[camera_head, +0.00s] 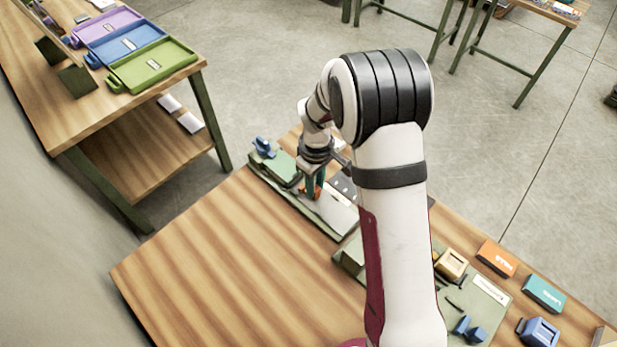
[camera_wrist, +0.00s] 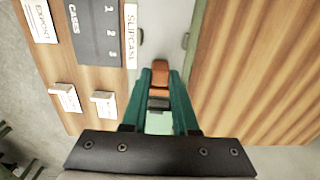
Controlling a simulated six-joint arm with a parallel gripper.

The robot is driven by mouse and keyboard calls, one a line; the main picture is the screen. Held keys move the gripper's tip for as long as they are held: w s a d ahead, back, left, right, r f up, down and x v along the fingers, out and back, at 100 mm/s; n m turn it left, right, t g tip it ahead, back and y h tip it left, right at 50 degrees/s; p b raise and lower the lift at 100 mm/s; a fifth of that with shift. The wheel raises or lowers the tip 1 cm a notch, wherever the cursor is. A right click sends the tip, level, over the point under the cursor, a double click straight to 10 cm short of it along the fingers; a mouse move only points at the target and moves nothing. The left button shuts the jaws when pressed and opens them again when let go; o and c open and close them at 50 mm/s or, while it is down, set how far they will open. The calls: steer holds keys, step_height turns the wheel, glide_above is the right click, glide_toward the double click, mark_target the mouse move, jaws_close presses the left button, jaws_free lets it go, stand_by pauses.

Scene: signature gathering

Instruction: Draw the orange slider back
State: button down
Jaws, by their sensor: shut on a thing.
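The orange slider (camera_wrist: 161,74) sits between the teal fingertips of my gripper (camera_wrist: 160,80) in the wrist view. The fingers are shut on it. In the head view the slider (camera_head: 310,191) shows as a small orange patch at my gripper (camera_head: 313,182), low over the long green-edged fixture (camera_head: 330,205). A grey block lies just behind the slider between the fingers in the wrist view. The slider's lower part is hidden by the fingers, and my arm covers part of the fixture in the head view.
A blue clamp-like piece (camera_head: 264,147) stands at the fixture's far left end. A dark panel (camera_wrist: 98,30) numbered 1 to 3 lies beside the pale strip. Orange (camera_head: 496,258) and teal (camera_head: 544,293) boxes sit at the right. The table's left part (camera_head: 230,260) is clear.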

steer(key=s+d, duration=0.7)
steer(key=c, duration=0.7)
jaws_free()
steer(key=shift+r, duration=0.15)
step_height(320, 180, up, 16)
steer(key=shift+f, duration=0.2)
